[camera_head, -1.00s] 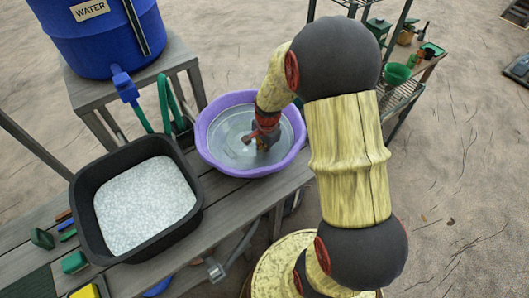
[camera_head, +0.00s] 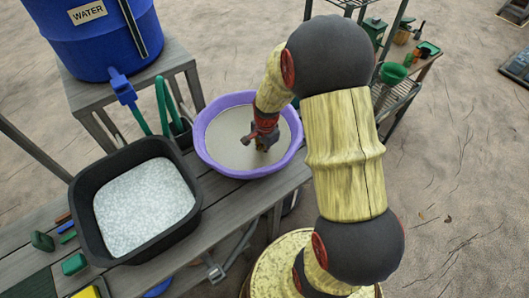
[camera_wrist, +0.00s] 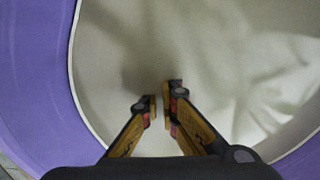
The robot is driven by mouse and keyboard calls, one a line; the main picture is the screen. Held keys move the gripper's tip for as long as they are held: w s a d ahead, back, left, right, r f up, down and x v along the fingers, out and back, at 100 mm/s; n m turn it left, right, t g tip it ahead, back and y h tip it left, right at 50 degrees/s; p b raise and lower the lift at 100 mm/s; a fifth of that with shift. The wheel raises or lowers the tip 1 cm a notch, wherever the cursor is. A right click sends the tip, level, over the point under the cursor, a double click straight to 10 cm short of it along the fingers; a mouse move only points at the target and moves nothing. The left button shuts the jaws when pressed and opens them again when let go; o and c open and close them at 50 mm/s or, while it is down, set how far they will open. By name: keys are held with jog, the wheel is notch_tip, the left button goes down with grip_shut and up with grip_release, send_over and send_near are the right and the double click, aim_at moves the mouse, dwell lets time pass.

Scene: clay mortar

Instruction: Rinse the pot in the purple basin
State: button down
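The purple basin (camera_head: 202,151) stands on the wooden bench and holds cloudy beige water (camera_head: 228,128). It also fills most of the wrist view, with its purple wall (camera_wrist: 35,75) at the left. My gripper (camera_head: 262,142) points down into the basin, over the right part of the water. In the wrist view my gripper (camera_wrist: 162,100) has its fingertips close together at the water, with a narrow gap between them. I cannot tell whether anything is pinched there. I make out no pot in any view; anything under the murky water is hidden.
A black tub (camera_head: 88,215) of pale grains sits left of the basin. A blue water barrel (camera_head: 82,45) with a tap (camera_head: 122,86) stands behind on a wooden stand, with a green hose (camera_head: 163,105) beside the basin. A metal shelf (camera_head: 395,97) stands at the right.

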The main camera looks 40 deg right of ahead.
jog(key=shift+w+a, duration=0.2)
jog(key=shift+a, duration=0.5)
jog(key=shift+s+d, duration=0.15)
jog(key=shift+d, duration=0.5)
jog(key=shift+s+d, duration=0.15)
jog(key=shift+d, duration=0.45)
jog(key=shift+w+a+p, duration=0.15)
jog(key=shift+a+p, duration=0.15)
jog(key=shift+a, duration=0.35)
jog(key=shift+w+a+p, duration=0.15)
jog(key=shift+a+p, duration=0.1)
jog(key=shift+a, duration=0.35)
jog(key=shift+s+d, duration=0.15)
jog(key=shift+d, duration=0.5)
notch_tip(320, 180, up, 17)
jog(key=p, duration=1.3)
jog(key=shift+f, duration=0.15)
